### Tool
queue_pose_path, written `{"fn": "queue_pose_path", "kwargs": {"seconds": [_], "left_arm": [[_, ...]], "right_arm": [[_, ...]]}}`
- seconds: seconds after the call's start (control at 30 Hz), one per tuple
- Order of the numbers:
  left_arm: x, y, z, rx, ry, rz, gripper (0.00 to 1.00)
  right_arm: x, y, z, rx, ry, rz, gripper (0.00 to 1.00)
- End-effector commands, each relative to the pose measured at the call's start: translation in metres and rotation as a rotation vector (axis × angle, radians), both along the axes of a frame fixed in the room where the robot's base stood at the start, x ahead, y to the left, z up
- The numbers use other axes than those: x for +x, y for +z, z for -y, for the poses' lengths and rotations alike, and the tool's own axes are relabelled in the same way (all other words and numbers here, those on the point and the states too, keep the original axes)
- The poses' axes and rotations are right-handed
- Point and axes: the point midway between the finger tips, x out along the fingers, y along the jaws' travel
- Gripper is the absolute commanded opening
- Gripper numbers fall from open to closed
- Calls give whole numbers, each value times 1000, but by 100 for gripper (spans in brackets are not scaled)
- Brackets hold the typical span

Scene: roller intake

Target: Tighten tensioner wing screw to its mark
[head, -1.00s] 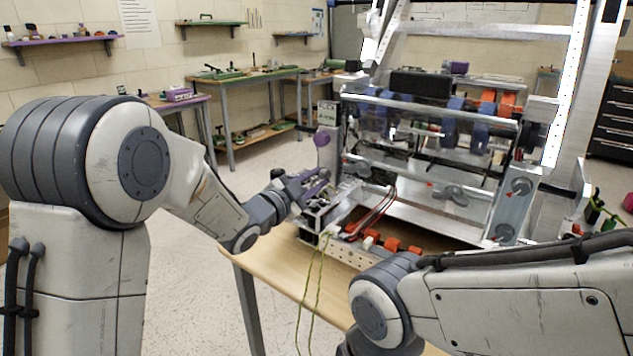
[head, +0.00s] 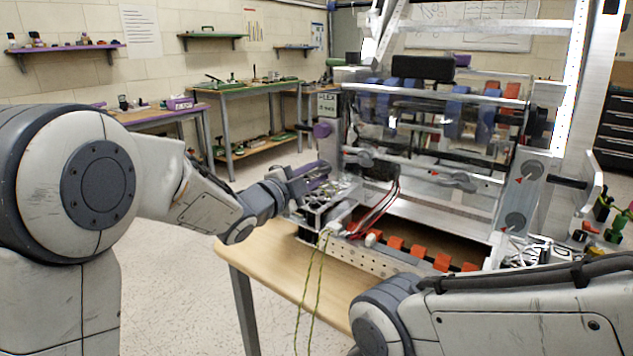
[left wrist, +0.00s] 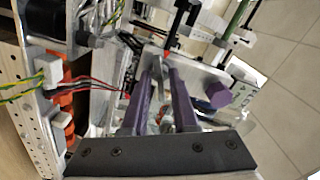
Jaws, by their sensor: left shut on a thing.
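My left gripper (head: 324,167) is at the left end plate of the roller intake (head: 430,180). In the left wrist view its two purple fingers (left wrist: 163,78) are closed around a thin grey piece (left wrist: 158,82), which looks like a wing of the tensioner wing screw. The fingers hide most of the screw. A small red mark (left wrist: 166,53) shows just beyond the fingertips. A purple knob (head: 322,130) is above the gripper, and in the left wrist view the knob (left wrist: 218,95) is right of the fingers, apart from them. My right gripper is not in view.
Red and black wires (head: 380,208) run close to the right of the left gripper. Yellow-green wires (head: 318,265) hang over the front of the wooden table (head: 265,262). Orange rollers (head: 418,252) line the intake's front. The floor left of the table is clear.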

Motion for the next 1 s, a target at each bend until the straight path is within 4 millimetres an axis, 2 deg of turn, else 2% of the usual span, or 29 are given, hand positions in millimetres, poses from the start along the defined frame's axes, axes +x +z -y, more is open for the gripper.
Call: {"fn": "queue_pose_path", "kwargs": {"seconds": [0.03, 0.13, 0.53, 0.8, 1.0], "left_arm": [[0, -3, 0, 24, 1, 22, 0], [0, -2, 0, 63, -1, 50, 0], [0, 0, 0, 90, 0, 67, 0], [0, -3, 0, 216, 1, 163, 0], [0, -1, 0, 282, 0, 209, 0]], "right_arm": [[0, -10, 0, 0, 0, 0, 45], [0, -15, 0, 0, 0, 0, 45], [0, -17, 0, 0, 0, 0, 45], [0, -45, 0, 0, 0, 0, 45], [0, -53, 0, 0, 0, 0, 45]]}}
